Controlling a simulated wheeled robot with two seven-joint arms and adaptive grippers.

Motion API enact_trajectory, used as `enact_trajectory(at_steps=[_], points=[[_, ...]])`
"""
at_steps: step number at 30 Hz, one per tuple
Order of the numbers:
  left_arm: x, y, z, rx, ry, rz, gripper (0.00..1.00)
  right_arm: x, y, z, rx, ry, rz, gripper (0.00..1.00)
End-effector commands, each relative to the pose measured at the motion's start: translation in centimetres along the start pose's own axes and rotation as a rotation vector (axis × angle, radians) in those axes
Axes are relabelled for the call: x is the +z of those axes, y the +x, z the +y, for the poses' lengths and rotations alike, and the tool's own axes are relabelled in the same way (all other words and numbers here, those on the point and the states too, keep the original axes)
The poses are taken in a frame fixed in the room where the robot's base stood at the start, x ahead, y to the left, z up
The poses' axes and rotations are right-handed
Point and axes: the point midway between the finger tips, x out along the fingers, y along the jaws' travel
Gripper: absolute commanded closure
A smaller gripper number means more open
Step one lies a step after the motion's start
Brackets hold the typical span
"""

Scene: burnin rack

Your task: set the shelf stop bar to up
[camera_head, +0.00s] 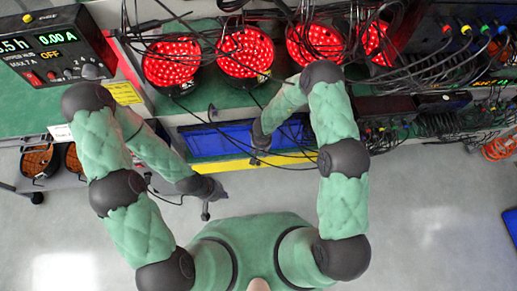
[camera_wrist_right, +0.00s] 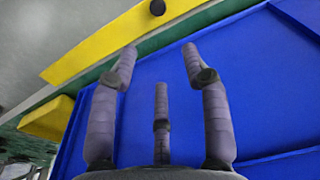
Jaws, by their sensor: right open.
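A yellow bar (camera_head: 225,170), which looks like the shelf stop bar, runs along the front edge of the rack below a blue surface (camera_head: 215,143). Whether it is up or down I cannot tell. In the right wrist view the yellow bar (camera_wrist_right: 115,42) crosses the top left, with a dark round knob (camera_wrist_right: 157,7) by it. My right gripper (camera_head: 260,145) is over the blue surface near the bar; in the wrist view its fingers (camera_wrist_right: 160,62) are spread and empty, apart from the bar. My left gripper (camera_head: 208,200) hangs in front of the rack, too small to read.
Several round red-lit units (camera_head: 245,52) with black cables stand on the green shelf above. A power supply box (camera_head: 52,48) with a display stands at the left. Loose cables hang around my right arm.

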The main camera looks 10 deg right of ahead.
Motion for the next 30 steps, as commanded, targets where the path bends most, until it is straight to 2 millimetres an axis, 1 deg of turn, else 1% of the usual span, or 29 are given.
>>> enact_trajectory(at_steps=[6,13,24,30], points=[[0.0,-0.1,0.1,0.0,0.0,0.0,1.0,0.8,-0.2,-0.7,0.018,0.052,-0.044,0.52],[0.0,-0.2,0.1,0.0,0.0,0.0,1.0,1.2,-0.3,-0.9,0.025,0.075,-0.064,0.52],[0.0,-0.2,0.1,0.0,0.0,0.0,1.0,1.1,-0.3,-0.9,0.024,0.074,-0.062,0.52],[0.0,-0.1,0.0,0.0,0.0,0.0,1.0,0.2,0.0,-0.2,0.009,0.045,-0.013,0.52]])
